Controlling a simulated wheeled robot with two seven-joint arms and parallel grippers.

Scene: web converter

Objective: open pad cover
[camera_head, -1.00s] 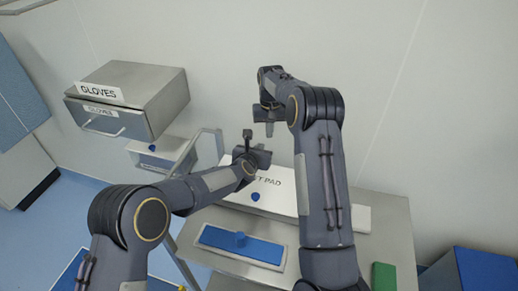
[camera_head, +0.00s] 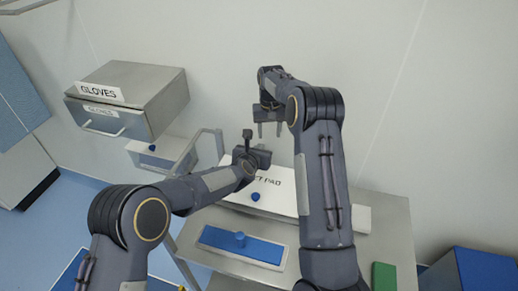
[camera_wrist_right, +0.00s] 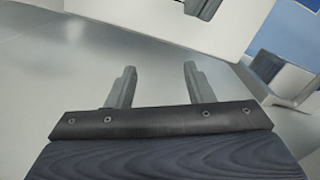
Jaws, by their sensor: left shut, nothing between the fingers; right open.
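The pad cover (camera_head: 275,188) is a white lid with partly hidden black lettering ending in "PAD". It lies flat and closed on the metal cart, with a blue knob (camera_head: 255,197) near its front edge. My left gripper (camera_head: 256,157) is shut at the cover's back left; its fingertips are not clear, and I cannot tell whether it touches the cover. My right gripper (camera_head: 269,130) is open and empty, fingers pointing down, above and behind the cover. Its two separated fingers also show in the right wrist view (camera_wrist_right: 160,84).
A blue panel with a knob (camera_head: 215,236) lies in front of the cover. The metal cart top (camera_head: 393,222) is partly bare at right, near a green block (camera_head: 383,277). A metal gloves box (camera_head: 150,90) is on the wall at left. The wall is close behind.

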